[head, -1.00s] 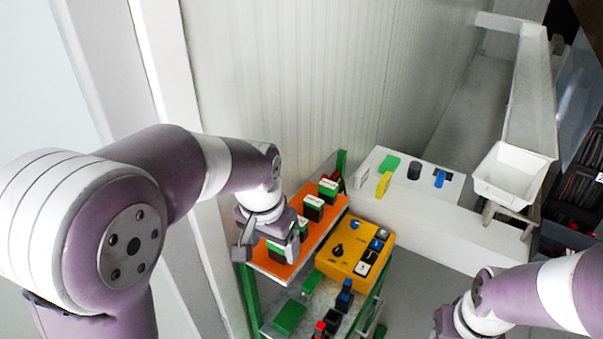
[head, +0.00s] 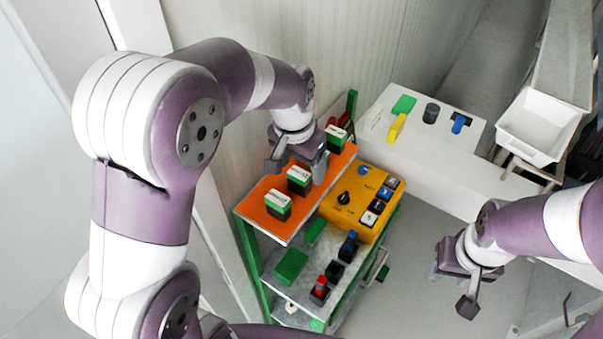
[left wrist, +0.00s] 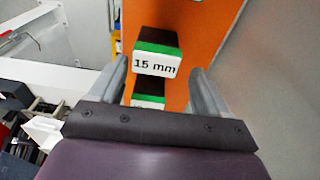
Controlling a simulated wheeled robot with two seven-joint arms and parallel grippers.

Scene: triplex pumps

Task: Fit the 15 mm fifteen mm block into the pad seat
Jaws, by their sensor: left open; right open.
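The 15 mm block (left wrist: 155,66) shows in the left wrist view, with a white label, green band and dark body. It stands on the orange shelf (head: 258,223), beyond and between my left fingertips, untouched. In the head view several similar blocks stand there: front (head: 278,205), middle (head: 299,181) and back (head: 336,138). Their labels are too small there to read surely. My left gripper (head: 298,168) is open and empty above this row. My right gripper (head: 452,288) is open and empty over the floor at right. I cannot tell which part is the pad seat.
A yellow control box (head: 340,209) with knob and buttons adjoins the orange shelf. The lower grey shelf (head: 318,262) holds a green block (head: 291,266) and red and blue switches. A white bench (head: 382,117) with coloured parts and a white bin (head: 541,128) stand behind.

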